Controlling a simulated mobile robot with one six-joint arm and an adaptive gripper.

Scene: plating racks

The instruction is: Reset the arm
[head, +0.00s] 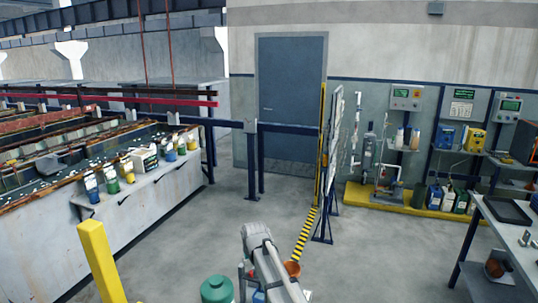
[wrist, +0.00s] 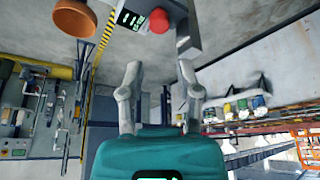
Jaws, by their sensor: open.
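My gripper (wrist: 160,70) shows in the wrist view with its two grey fingers spread apart and nothing between them. Its teal body fills the bottom of that view. In the head view my grey arm (head: 265,255) rises at the bottom centre; the gripper fingers cannot be made out there. The wrist picture looks upside down, with the floor at the top and the wall equipment hanging below it.
A tank line with a shelf (head: 145,185) of several bottles stands left, a yellow post (head: 102,262) before it. A panel stand (head: 332,165) stands right of the door (head: 291,100). A dark table (head: 490,235) is at the right edge. Open floor (head: 230,225) lies ahead.

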